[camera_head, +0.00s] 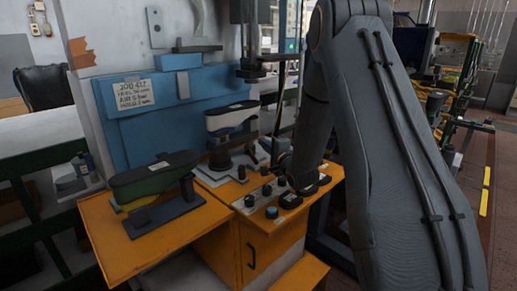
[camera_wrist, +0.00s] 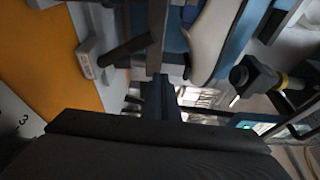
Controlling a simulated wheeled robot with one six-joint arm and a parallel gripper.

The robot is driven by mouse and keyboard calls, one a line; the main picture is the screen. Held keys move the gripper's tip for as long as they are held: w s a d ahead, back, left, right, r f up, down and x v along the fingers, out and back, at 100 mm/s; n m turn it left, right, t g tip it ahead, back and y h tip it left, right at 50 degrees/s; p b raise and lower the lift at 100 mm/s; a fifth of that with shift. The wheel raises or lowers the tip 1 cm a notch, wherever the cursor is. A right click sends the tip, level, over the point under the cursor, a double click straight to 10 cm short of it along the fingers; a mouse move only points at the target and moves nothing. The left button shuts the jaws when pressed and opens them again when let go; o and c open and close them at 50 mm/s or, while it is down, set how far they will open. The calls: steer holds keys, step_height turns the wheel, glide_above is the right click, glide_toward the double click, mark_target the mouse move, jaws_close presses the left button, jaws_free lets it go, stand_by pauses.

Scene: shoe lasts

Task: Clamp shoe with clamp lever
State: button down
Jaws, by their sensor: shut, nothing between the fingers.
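A shoe on a last (camera_head: 231,116), white and blue with a black sole on top, sits upside down on a post of the blue machine. Part of a white and blue shoe shape (camera_wrist: 212,38) shows in the wrist view. A thin dark upright rod (camera_head: 281,100) stands right of the shoe; I cannot tell whether it is the clamp lever. In the wrist view a dark bar (camera_wrist: 157,35) runs down towards my gripper (camera_wrist: 163,88), which is shut and empty. I cannot tell whether they touch. My arm hides much of the machine's right side in the head view.
A second shoe (camera_head: 153,176), green and yellow with a dark sole, rests on a stand on the orange table (camera_head: 106,236) at left. An orange control panel (camera_head: 247,210) with several dark knobs lies below my arm. The blue machine housing (camera_head: 136,132) is behind.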

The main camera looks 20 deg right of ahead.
steer(key=s+d+f+b, duration=0.2)
steer(key=s, duration=0.7)
steer(key=shift+s, duration=0.35)
steer(key=shift+s, duration=0.1)
